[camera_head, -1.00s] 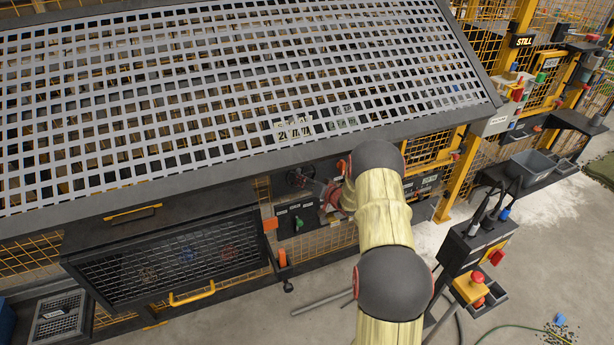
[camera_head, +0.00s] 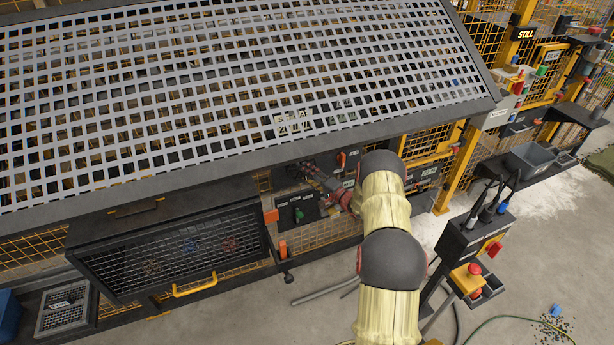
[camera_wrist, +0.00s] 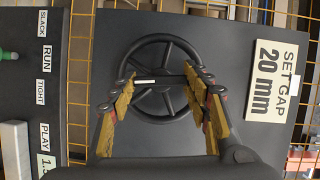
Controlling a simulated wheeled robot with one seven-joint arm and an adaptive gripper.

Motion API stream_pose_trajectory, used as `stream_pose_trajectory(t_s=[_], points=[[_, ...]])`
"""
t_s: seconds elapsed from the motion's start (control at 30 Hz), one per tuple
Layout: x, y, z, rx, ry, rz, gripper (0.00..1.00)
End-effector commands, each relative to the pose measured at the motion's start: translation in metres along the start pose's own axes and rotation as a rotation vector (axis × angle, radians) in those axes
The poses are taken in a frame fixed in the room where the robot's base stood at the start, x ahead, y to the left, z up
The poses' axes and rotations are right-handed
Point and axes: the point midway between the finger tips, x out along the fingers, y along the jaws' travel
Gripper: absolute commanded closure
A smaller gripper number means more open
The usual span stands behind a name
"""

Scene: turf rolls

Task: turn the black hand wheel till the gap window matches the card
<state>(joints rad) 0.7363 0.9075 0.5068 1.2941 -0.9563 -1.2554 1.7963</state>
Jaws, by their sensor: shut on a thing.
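The black hand wheel (camera_wrist: 168,116) has a round rim and spokes and stands on a dark panel in the wrist view. My gripper (camera_wrist: 160,82) has its yellow-padded fingers on opposite sides of the wheel and is shut on it. In the head view my gripper (camera_head: 308,168) reaches the panel under the mesh guard and hides most of the wheel. The card (camera_wrist: 270,78) reads "SET GAP 20 mm", right of the wheel. Pale figures (camera_head: 293,122) show through the mesh guard in the head view, too unclear to read; I cannot tell whether they are the gap window.
The mesh guard (camera_head: 220,80) overhangs the panel. A mesh-fronted box (camera_head: 170,255) stands left, a control post (camera_head: 470,245) right.

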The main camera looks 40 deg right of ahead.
Motion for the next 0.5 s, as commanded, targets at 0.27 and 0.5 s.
stream_pose_trajectory(t_s=[0.27, 0.5], points=[[-0.0003, 0.0015, -0.0008, 0.094, 0.003, -0.038, 0.98], [-0.0003, 0.0014, -0.001, 0.118, 0.003, -0.047, 0.98]])
